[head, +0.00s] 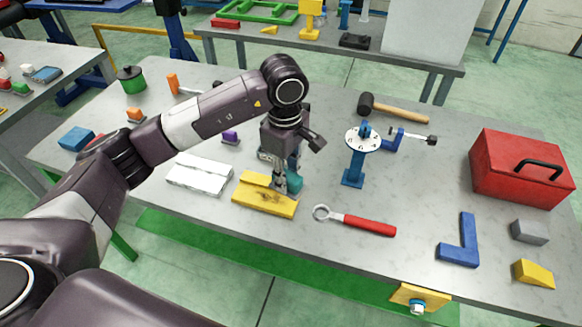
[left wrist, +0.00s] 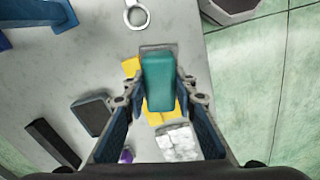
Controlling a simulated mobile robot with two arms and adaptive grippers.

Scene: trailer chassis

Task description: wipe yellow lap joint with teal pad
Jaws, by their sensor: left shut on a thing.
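The yellow lap joint (head: 258,201) lies on the grey table at the front middle, with a raised step toward its left end and a dark mark on its surface. My left gripper (head: 283,187) points down over its right part and is shut on the teal pad (head: 295,182). In the left wrist view the teal pad (left wrist: 158,82) sits between the two fingers (left wrist: 160,98) and hides much of the yellow lap joint (left wrist: 131,66). I cannot tell whether the pad touches the joint. My right gripper is not in view.
A white block (head: 199,174) lies just left of the joint. A red-handled ring wrench (head: 357,221) lies to the right, with a blue stand (head: 354,167) behind it. A red toolbox (head: 520,167) and a mallet (head: 393,108) are farther right. The table's front edge is close to the joint.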

